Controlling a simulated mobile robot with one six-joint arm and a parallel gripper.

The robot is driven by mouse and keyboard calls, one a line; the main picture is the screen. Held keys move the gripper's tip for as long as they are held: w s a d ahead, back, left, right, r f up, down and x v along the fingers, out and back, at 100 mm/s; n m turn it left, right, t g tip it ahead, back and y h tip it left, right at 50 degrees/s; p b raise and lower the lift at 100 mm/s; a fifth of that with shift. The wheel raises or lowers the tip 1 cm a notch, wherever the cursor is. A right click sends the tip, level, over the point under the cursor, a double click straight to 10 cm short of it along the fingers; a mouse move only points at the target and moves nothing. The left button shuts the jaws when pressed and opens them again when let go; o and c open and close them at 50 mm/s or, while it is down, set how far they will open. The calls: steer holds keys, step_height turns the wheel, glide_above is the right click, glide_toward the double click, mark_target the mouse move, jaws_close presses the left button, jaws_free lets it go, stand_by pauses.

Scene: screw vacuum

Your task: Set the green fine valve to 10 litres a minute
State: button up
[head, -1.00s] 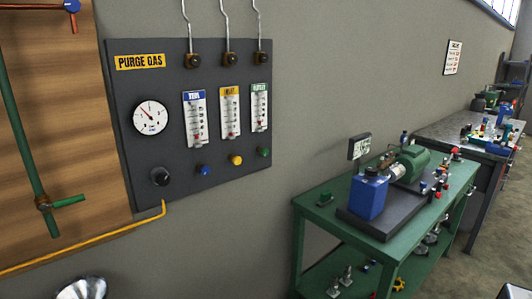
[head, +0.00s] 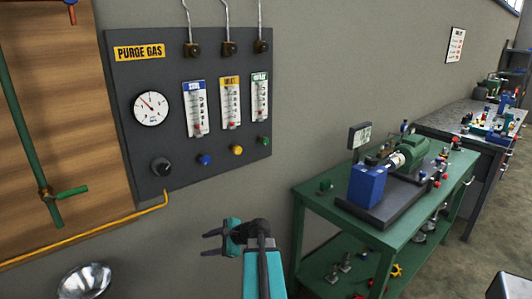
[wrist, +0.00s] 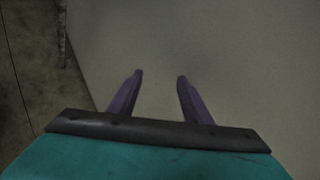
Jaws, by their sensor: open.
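The green fine valve is a small green knob (head: 264,141) under the rightmost, green-labelled flow tube (head: 260,98) on the dark purge gas panel (head: 165,90). The tube has a white scale with a red mark near its lower end; the figures are too small to read. My gripper (head: 206,244) is in the lower middle of the head view, below the panel and apart from the green knob. In the wrist view its two purple fingers (wrist: 158,78) stand apart with nothing between them, in front of a plain grey surface.
A blue knob (head: 205,159), a yellow knob (head: 237,150) and a black knob (head: 161,167) sit on the same panel. A green bench (head: 318,205) with a pump and blue container stands to the right. A metal bowl (head: 84,281) is at lower left.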

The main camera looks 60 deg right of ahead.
steer(key=s+d+r+m+t+h, duration=0.2)
steer(key=s+d+r+m, duration=0.15)
steer(key=d+r, duration=0.4)
steer(key=s+d+r+m+t+h, duration=0.2)
steer(key=s+d+r, duration=0.3)
steer(key=d+r, duration=0.3)
steer(key=m+t+h+p, duration=0.1)
steer(key=m+t+h, duration=0.1)
steer(key=m+h, duration=0.25)
glide_toward(267, 143)
steer(key=v, duration=0.3)
steer(key=shift+s+a+r+m+y, duration=0.15)
steer(key=shift+s+r+m+y, duration=0.1)
steer(key=shift+r+m, duration=0.15)
steer(key=shift+w, duration=0.15)
steer(key=p+x, duration=0.2)
steer(key=x, duration=1.1)
steer(key=shift+w+d+f, duration=0.15)
steer(key=shift+w+d, duration=0.05)
steer(key=shift+w, duration=0.15)
steer(key=c, duration=1)
steer(key=shift+d, duration=0.1)
steer(key=shift+c, duration=0.2)
